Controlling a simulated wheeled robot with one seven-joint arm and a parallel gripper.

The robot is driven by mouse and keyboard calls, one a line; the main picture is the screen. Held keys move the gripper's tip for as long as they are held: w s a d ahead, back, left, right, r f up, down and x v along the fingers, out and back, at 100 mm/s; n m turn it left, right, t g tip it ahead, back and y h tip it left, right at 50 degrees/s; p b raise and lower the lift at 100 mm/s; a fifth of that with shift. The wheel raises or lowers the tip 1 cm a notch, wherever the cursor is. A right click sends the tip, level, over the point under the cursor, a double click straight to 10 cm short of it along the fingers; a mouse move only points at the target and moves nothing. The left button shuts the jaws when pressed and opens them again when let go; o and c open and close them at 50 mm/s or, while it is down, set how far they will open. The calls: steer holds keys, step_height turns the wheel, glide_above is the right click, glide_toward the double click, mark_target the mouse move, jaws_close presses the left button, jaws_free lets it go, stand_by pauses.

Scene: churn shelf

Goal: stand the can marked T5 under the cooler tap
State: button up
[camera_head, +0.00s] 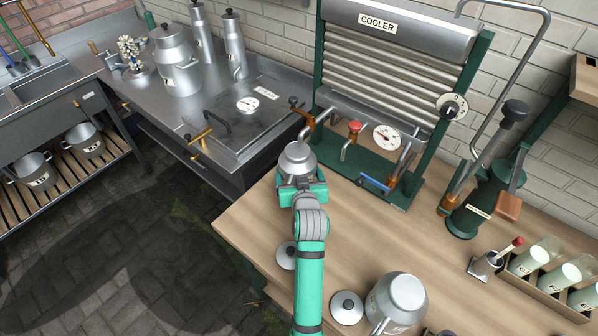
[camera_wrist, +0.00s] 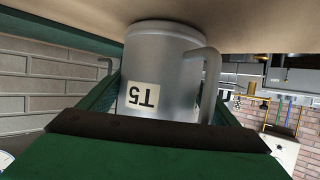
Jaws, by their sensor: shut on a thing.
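The T5 can (camera_head: 297,158) is grey metal with a side handle. My gripper (camera_head: 301,187) is shut on it. In the wrist view, which is upside down, the T5 can (camera_wrist: 165,75) shows its label between the green fingers (camera_wrist: 158,100), with its base at or close to the wooden top; I cannot tell if it touches. The cooler (camera_head: 395,75) stands behind, with ribbed metal pipes. Its tap (camera_head: 353,130) has a red knob and a bent spout, just right of the can. The can looks upright, to the left of the spout rather than directly below it.
A dial (camera_head: 387,138) and a blue-handled valve (camera_head: 374,184) are right of the tap. Another can (camera_head: 402,298) and a lid (camera_head: 347,305) stand at the front of the wooden counter (camera_head: 400,235). A second lid (camera_head: 287,255) lies beside my arm. The counter's middle is clear.

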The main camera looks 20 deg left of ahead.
steer(key=shift+s+d, duration=0.1)
steer(key=shift+d, duration=0.25)
steer(key=o, duration=1.2)
steer(key=shift+d+f, duration=0.15)
steer(key=shift+d, duration=0.2)
steer(key=shift+a, duration=0.2)
steer(key=v, duration=1.2)
steer(key=shift+r, duration=0.25)
